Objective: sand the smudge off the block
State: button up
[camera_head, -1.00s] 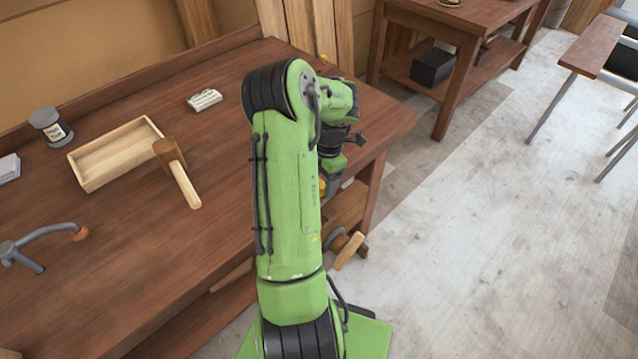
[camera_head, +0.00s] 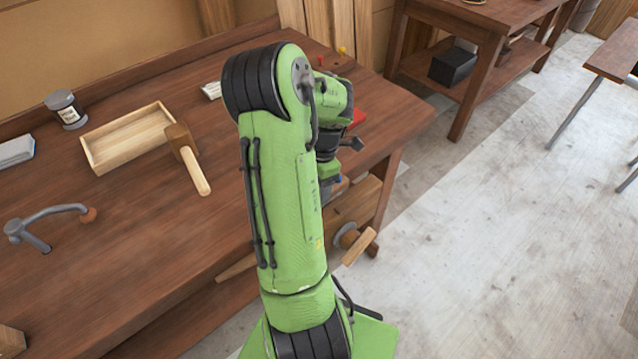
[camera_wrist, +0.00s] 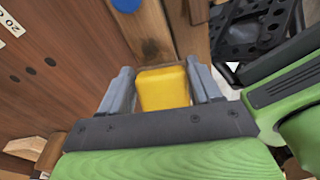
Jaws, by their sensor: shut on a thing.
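In the wrist view my gripper (camera_wrist: 160,72) is shut on a yellow block-shaped thing (camera_wrist: 163,90), with one grey finger on each side of it. Brown wood (camera_wrist: 152,35) lies just beyond the yellow thing, at the bench's edge. I cannot tell whether they touch, or whether this wood is the task's block. A round blue spot (camera_wrist: 127,4) shows at the top edge of the wrist view.
The wooden bench (camera_head: 130,235) carries a mallet (camera_head: 187,158), an open wooden tray (camera_head: 97,160), a tin (camera_head: 66,110) and a clamp-like tool (camera_head: 48,222). A vise handle (camera_head: 360,246) juts from the bench's end. A red thing (camera_head: 357,117) is partly hidden by my arm.

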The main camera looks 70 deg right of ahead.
jog(key=shift+a, duration=0.1)
jog(key=shift+r+p, duration=1.9)
jog(key=shift+r, duration=1.1)
jog(key=shift+r+p, duration=0.9)
jog(key=shift+r, duration=0.65)
jog(key=shift+f, duration=0.1)
